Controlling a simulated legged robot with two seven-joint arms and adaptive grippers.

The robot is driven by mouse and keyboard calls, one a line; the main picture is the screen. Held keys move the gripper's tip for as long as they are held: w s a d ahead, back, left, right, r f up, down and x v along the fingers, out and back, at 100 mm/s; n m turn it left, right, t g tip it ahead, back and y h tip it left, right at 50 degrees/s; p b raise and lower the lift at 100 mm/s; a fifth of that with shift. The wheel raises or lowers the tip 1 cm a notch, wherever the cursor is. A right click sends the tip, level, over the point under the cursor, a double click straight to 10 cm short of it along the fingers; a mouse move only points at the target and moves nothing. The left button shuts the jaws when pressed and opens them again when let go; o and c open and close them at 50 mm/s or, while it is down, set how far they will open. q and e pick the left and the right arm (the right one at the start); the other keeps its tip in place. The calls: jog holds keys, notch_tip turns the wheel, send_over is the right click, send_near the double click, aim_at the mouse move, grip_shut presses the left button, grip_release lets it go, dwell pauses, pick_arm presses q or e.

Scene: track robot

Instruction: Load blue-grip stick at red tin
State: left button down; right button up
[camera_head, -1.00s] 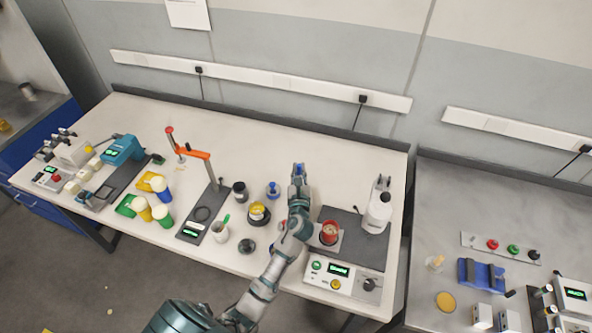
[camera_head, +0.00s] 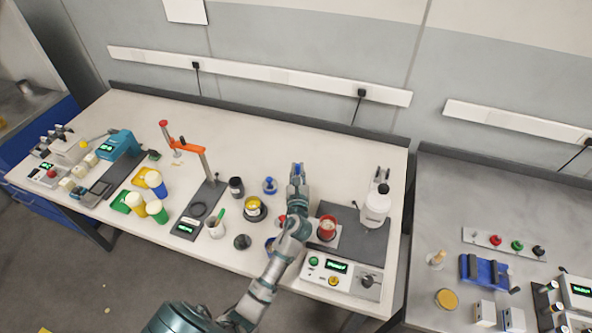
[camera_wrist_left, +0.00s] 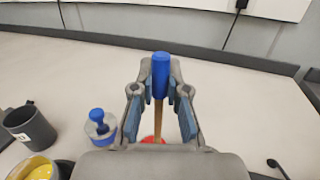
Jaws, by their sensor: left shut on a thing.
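A stick with a blue grip (camera_wrist_left: 160,76) and a wooden shaft is between the fingers of my left gripper (camera_head: 297,172). The wrist view shows this gripper (camera_wrist_left: 160,98) shut on it, blue end foremost. A red tin (camera_head: 327,229) stands on the plate of a bench device, right of my left forearm. A small red patch (camera_head: 282,221) shows at the forearm's left edge, mostly hidden. In the wrist view a red thing (camera_wrist_left: 150,140) shows behind the shaft; I cannot tell which it is. My right gripper is not in view.
A blue-knobbed piece (camera_head: 269,186), a yellow-topped tin (camera_head: 253,208) and a dark cup (camera_head: 236,187) stand left of the gripper. A white bottle-shaped device (camera_head: 376,204) stands right of the red tin. The bench back is clear.

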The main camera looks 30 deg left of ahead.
pick_arm(q)
jog(key=shift+f, duration=0.3)
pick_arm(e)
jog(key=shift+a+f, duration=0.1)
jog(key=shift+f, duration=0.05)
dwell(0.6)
pick_arm(q)
jog(key=shift+a, duration=0.15)
